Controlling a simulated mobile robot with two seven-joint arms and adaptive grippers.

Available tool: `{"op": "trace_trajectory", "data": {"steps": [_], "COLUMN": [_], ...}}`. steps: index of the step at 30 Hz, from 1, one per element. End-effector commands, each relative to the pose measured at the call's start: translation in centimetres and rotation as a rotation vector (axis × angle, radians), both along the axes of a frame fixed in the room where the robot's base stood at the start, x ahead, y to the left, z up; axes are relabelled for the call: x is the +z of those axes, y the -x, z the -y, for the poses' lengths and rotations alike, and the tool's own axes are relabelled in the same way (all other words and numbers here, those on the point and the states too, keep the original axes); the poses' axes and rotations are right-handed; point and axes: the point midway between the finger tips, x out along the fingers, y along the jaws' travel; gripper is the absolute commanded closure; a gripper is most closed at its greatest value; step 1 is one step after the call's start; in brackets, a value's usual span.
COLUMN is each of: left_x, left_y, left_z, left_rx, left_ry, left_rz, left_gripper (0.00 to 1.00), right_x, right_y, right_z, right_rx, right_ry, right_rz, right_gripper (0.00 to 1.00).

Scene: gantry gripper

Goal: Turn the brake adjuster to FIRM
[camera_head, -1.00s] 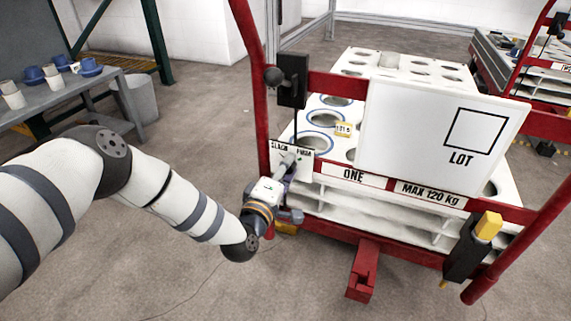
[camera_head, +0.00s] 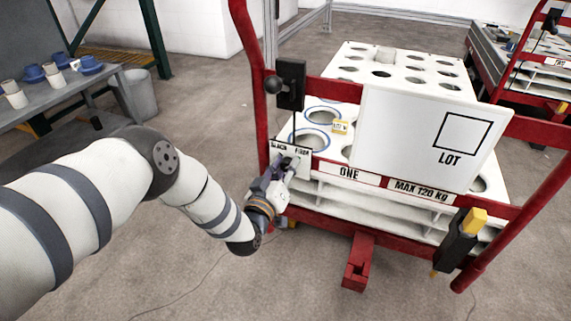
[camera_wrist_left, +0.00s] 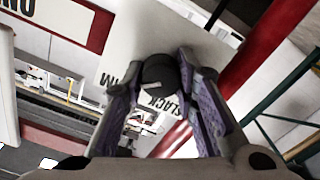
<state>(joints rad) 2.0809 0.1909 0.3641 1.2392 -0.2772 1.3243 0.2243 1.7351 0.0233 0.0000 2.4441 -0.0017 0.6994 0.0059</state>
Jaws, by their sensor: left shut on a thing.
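The brake adjuster's white plate (camera_head: 291,158), lettered SLACK at left and FIRM at right, is on the red cart frame. My left gripper (camera_head: 289,168) reaches the plate from the front and is shut on the adjuster's knob. In the left wrist view the dark round knob (camera_wrist_left: 162,72) sits between the two fingers. A short pale mark shows on the knob's lower left, between the SLACK lettering and the partly hidden FIRM lettering. In the head view the gripper hides the knob. My right gripper is not in view.
A white LOT board (camera_head: 415,135) and a yellow-topped black holder (camera_head: 458,240) are to the right. A red tow bracket (camera_head: 358,262) juts out low. Floor at front left is clear.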

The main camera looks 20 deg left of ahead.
Motion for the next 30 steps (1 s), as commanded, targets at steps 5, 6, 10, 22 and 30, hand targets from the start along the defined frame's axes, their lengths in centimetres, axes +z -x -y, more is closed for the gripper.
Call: {"op": "trace_trajectory", "data": {"steps": [5, 6, 10, 22, 30], "left_x": [0.07, 0.06, 0.04, 0.01, 0.03], "left_y": [0.0, 0.01, 0.0, -0.01, -0.02], "left_z": [-0.27, -0.28, -0.31, -0.36, -0.38], "left_rx": [0.006, 0.007, 0.008, 0.009, 0.009], "left_ry": [-0.094, -0.111, -0.151, -0.188, -0.188], "left_rz": [0.004, 0.004, 0.006, 0.006, 0.007], "left_gripper": [1.0, 1.0, 1.0, 1.0, 0.62], "right_x": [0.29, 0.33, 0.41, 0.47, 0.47], "right_y": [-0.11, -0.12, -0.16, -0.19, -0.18], "right_z": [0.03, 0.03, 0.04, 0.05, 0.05], "right_rx": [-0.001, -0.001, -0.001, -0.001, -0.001], "right_ry": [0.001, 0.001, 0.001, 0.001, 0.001], "right_rz": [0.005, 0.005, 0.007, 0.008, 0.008], "right_gripper": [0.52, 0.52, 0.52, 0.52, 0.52]}}
